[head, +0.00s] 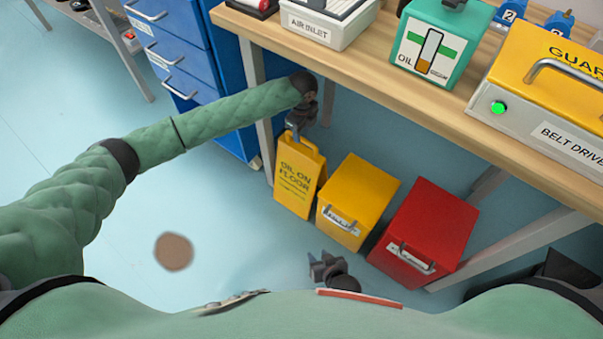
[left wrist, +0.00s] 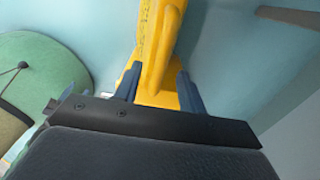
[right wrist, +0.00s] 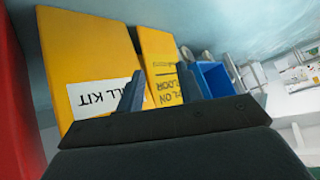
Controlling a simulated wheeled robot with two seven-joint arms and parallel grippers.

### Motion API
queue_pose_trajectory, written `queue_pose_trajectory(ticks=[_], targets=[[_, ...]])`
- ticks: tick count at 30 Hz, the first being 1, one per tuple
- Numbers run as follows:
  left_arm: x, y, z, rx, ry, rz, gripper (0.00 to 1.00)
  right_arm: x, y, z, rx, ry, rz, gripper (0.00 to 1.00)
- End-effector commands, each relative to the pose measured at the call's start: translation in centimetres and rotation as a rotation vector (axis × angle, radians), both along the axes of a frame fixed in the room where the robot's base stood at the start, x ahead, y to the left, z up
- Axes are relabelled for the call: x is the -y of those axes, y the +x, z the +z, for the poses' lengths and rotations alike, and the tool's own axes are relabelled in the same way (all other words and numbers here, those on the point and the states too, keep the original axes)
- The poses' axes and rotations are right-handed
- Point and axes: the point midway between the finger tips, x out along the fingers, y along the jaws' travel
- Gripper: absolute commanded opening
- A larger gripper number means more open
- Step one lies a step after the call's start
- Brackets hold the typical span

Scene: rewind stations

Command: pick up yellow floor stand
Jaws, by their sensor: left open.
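The yellow floor stand (head: 297,182), lettered "OIL ON FLOOR", stands upright on the floor under the table's left end. My left gripper (head: 298,126) is at its top edge. In the left wrist view my left gripper (left wrist: 157,80) is open, with one finger on each side of the stand's yellow top part (left wrist: 160,55); a firm grip does not show. My right gripper (head: 322,270) is low in front of the stand and the yellow box. In the right wrist view my right gripper (right wrist: 160,88) is open and empty, facing the stand (right wrist: 162,62).
A yellow spill kit box (head: 358,195) and a red box (head: 425,228) stand right of the stand. The wooden table (head: 370,70) is above them. Blue drawers (head: 175,50) stand behind left. A brown patch (head: 174,251) lies on the open floor at left.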

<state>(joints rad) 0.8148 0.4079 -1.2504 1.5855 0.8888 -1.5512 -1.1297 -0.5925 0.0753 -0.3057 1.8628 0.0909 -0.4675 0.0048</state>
Motion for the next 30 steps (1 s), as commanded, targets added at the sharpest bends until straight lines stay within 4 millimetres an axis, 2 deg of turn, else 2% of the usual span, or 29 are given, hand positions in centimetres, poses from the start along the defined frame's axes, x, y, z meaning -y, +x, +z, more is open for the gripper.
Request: queue_pose_trajectory(ticks=[15,20,27,30], targets=[[-0.1,0.2,-4.4,-0.001,-0.001,0.000,0.41,-0.7,5.0,6.1,0.223,0.043,-0.021,0.36],[-0.1,0.2,-4.9,0.000,0.000,0.001,0.41,-0.7,5.6,7.0,0.252,0.048,-0.024,0.36],[-0.2,0.2,-5.0,0.000,0.000,0.000,0.41,-0.7,5.6,7.1,0.255,0.049,-0.025,0.36],[-0.2,0.2,-5.0,0.000,0.000,0.000,0.21,-0.7,5.6,7.1,0.255,0.050,-0.025,0.36]])
